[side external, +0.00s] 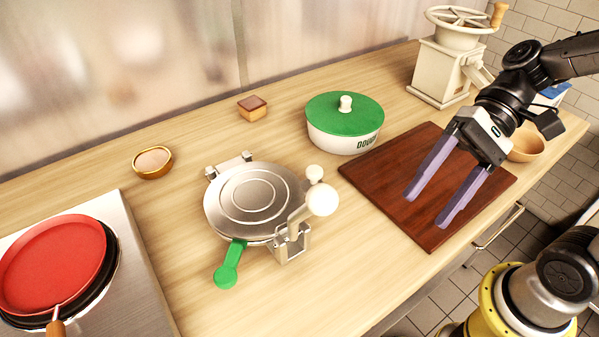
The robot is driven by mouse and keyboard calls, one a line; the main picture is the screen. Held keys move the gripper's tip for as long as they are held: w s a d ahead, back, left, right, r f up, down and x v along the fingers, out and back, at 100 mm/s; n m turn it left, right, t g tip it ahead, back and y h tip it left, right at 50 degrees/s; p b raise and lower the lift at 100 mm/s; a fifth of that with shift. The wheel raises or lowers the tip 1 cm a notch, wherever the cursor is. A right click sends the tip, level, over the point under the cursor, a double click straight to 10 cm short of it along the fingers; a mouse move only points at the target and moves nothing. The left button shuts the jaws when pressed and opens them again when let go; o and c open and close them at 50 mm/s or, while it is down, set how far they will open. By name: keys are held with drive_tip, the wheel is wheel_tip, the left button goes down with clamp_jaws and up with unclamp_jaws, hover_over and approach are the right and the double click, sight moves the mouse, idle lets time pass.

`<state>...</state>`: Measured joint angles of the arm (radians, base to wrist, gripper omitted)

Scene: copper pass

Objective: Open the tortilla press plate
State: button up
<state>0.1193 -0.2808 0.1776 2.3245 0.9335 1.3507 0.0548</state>
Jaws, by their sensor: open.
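The tortilla press (252,207) stands on the wooden counter, with a round silver top plate (253,196) lying flat over its base. A green handle tab (229,264) sticks out from its front edge. A lever with a white knob (322,200) rises at its right side, and a second, smaller white knob (314,173) shows behind it. What lies under the plate is hidden. My gripper (428,206) is open and empty above the dark wooden board, to the right of the press and apart from it. Its two long purple fingers point down and left.
A green-lidded white pot (345,122) stands behind the board (388,205). A red pan (52,262) sits on the stove (130,290) at left. A small bowl (153,162), a small block (252,108) and a grinder (442,70) stand farther back. Counter left of the press is clear.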

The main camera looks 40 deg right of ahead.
sight(299, 184)
drive_tip(key=w+d+f+m+t+y, duration=0.1)
drive_tip(key=w+m+t+y, duration=0.2)
drive_tip(key=w, duration=0.4)
drive_tip(key=w+f+m+t+y, duration=0.1)
drive_tip(key=w+f+m+y, duration=0.15)
drive_tip(key=w+m, duration=0.35)
drive_tip(key=w+d+f+m+t, duration=0.1)
drive_tip(key=f+m, duration=0.1)
drive_tip(key=w+d+f+m+t, duration=0.1)
drive_tip(key=w+d+f+m, duration=0.1)
drive_tip(key=f, duration=0.1)
drive_tip(key=w+d+f+m+t, duration=0.1)
drive_tip(key=d+f+m+t, duration=0.1)
drive_tip(key=f, duration=0.1)
drive_tip(key=shift+w+d+m, duration=0.1)
drive_tip(key=shift+w+m, duration=0.2)
drive_tip(key=shift+w, duration=0.1)
drive_tip(key=x, duration=1.3)
drive_tip(key=shift+w+a+r, duration=0.1)
drive_tip(key=shift+a+r, duration=0.2)
drive_tip(key=shift+c, duration=0.2)
clamp_jaws()
